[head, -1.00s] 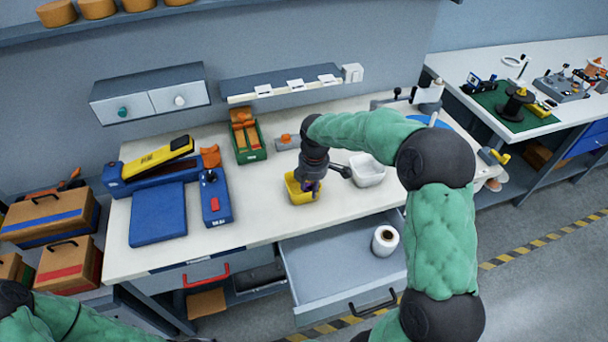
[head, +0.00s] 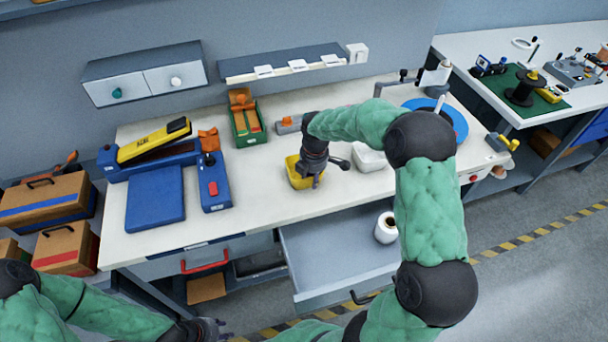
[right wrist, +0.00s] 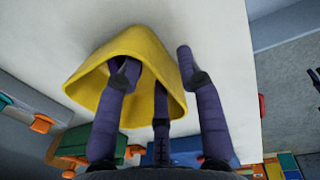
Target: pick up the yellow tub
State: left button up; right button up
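The yellow tub (head: 294,173) stands on the white workbench, partly hidden by my right gripper (head: 316,182). In the right wrist view the tub (right wrist: 146,52) fills the middle, with its opening facing the camera. My right gripper (right wrist: 155,70) has purple fingers spread around the tub's wall. One finger reaches inside the opening, and another is outside with a narrow gap to the wall. My left gripper (head: 208,330) is low at the bottom edge, far from the tub; its finger state is unclear.
A white tub (head: 369,158) stands just right of my right gripper. An open drawer (head: 325,255) with a white roll (head: 386,228) juts out below. A green bin (head: 246,119), a blue pad (head: 155,199) and a blue box (head: 214,184) stand leftward.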

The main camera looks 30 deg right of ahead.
notch_tip(320, 180, down, 3)
jog(key=shift+w+r, duration=0.15)
jog(key=shift+r, duration=0.05)
jog(key=shift+c, duration=0.3)
grip_shut()
jog(key=shift+r, duration=0.15)
